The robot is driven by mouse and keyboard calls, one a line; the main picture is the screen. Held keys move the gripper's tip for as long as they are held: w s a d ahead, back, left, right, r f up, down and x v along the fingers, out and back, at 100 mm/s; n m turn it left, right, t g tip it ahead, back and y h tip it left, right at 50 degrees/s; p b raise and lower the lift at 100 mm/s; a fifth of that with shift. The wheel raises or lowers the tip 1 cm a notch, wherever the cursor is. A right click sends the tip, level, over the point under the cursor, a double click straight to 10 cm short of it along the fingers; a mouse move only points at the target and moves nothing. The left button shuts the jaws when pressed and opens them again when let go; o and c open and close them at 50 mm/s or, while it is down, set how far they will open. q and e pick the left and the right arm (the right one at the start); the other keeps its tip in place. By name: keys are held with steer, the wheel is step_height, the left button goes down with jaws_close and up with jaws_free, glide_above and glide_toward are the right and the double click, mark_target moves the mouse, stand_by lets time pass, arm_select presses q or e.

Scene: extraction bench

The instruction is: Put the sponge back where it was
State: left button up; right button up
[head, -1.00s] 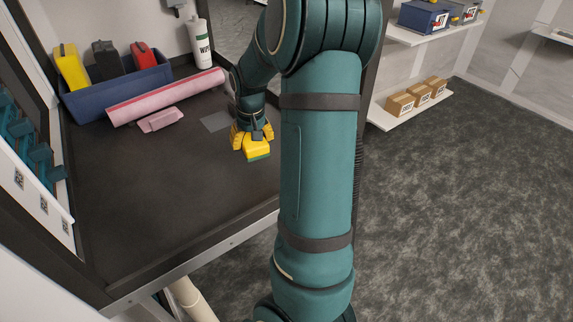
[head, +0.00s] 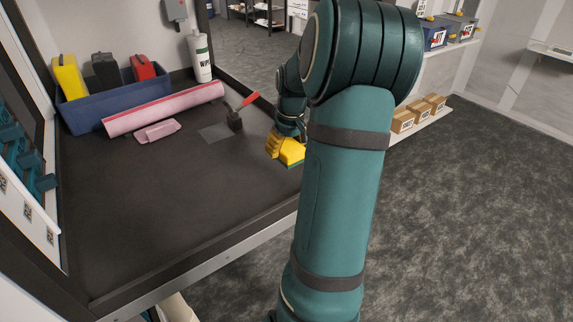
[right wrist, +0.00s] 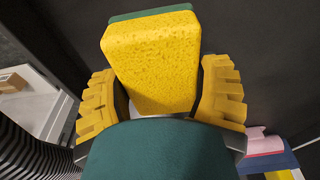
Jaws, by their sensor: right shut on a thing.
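The sponge (head: 292,152), yellow with a green layer, is in my right gripper (head: 285,148) above the right side of the dark bench top (head: 150,215). In the right wrist view the sponge (right wrist: 152,60) sits between the two yellow fingers of the gripper (right wrist: 160,95), which is shut on it. My left gripper is not in view.
A pink roll (head: 165,108), a small pink piece (head: 157,131), a blue bin (head: 95,115) with several coloured items and a white wipes bottle (head: 200,57) are further left and back. The bench front is clear.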

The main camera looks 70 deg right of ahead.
mark_target(287, 171)
steer(key=shift+f+b, duration=0.45)
steer(key=shift+f, duration=2.1)
steer(key=shift+f, duration=0.1)
steer(key=o, duration=1.3)
steer(key=shift+c, duration=0.2)
steer(key=r, duration=0.4)
steer(key=s+r+p, duration=0.1)
steer(key=r, duration=0.3)
steer(key=a+r+p, duration=0.1)
steer(key=r, duration=0.3)
steer(key=shift+s, duration=0.3)
steer(key=shift+r, duration=0.1)
